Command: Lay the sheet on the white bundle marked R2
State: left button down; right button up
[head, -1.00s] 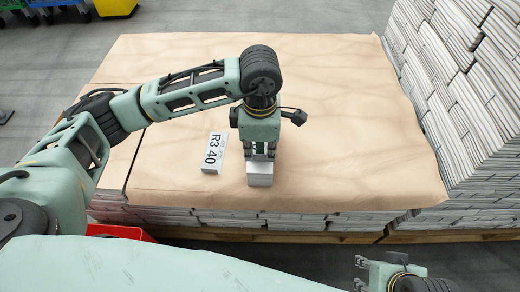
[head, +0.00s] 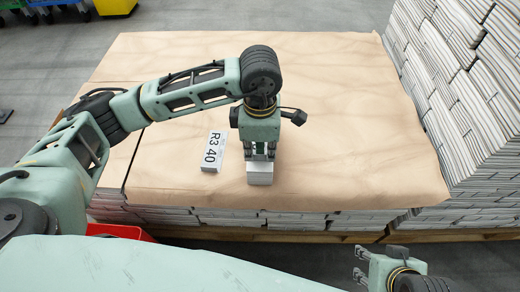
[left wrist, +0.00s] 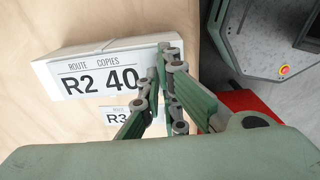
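A white bundle (head: 260,175) lies on the brown paper under my left gripper, with its near end showing. In the left wrist view a label reading R2 40 (left wrist: 98,80) is on its face. My left gripper (head: 260,155) points down at the bundle; its fingers (left wrist: 165,75) cover the label's right end. I cannot tell whether they grip anything. No separate loose sheet can be made out. My right gripper (head: 361,263) is at the lower right with its fingers apart and empty, away from the bundle.
A white R3 40 piece (head: 213,152) lies close to the left of my left gripper. Brown paper (head: 350,130) covers a low newspaper stack; its right part is clear. Tall newspaper stacks (head: 465,90) rise at the right. A red bin (head: 118,231) stands at the lower left.

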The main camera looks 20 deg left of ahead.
pick_arm(q)
jog(key=shift+f, duration=0.15)
jog(key=c, duration=1.9)
grip_release()
jog(key=shift+o, duration=0.2)
